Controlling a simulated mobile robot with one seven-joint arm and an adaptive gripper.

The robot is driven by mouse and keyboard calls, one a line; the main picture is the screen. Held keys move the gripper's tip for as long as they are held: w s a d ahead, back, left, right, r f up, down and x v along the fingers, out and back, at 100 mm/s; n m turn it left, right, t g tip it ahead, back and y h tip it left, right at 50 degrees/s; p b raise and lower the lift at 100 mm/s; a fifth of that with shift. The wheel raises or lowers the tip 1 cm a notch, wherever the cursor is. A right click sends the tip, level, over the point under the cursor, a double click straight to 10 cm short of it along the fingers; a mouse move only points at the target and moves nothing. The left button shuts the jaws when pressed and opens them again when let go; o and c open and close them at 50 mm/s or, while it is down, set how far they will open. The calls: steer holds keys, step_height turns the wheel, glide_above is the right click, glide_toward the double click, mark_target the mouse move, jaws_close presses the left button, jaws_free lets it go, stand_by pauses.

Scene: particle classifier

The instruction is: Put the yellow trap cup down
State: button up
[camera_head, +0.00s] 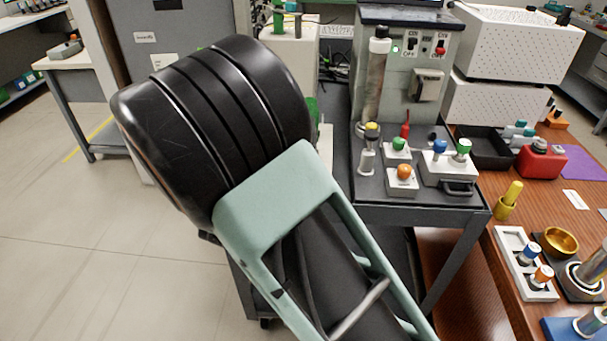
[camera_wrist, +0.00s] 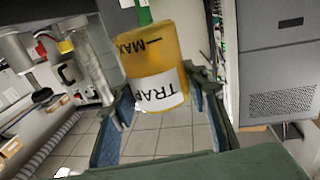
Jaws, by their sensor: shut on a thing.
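The yellow trap cup (camera_wrist: 157,62) is in the wrist view, an amber cylinder with a white TRAP label and a MAX mark. The lettering looks upside down and the cup slightly tilted. My gripper (camera_wrist: 162,98) has a finger on each side of the cup and is shut on it. Floor tiles show below and beyond the cup; I see no surface touching it. In the head view my arm hides the gripper, and I cannot make out the cup there.
A dark cart (camera_head: 440,201) carries a control box (camera_head: 400,75), a clear column (camera_head: 375,85) and several small coloured-knob devices. A wooden bench (camera_head: 500,285) at the right is crowded, with a white tray (camera_head: 511,237). Open floor (camera_head: 100,240) lies at the left.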

steer(key=d+f, duration=0.4)
steer(key=w+d+f+b, duration=0.1)
steer(key=d+f, duration=0.1)
steer(key=shift+d+f, duration=0.35)
steer(key=shift+d+f+b, duration=0.1)
steer(key=shift+f+b, duration=0.25)
steer(key=shift+f, duration=1.3)
steer(key=shift+f, duration=0.1)
steer(key=o, duration=1.2)
steer(key=shift+c, duration=0.2)
steer(key=shift+r, duration=0.2)
steer(key=s+a, duration=0.2)
steer(key=s, duration=1)
steer(key=shift+a, duration=0.15)
steer(key=shift+w, duration=0.1)
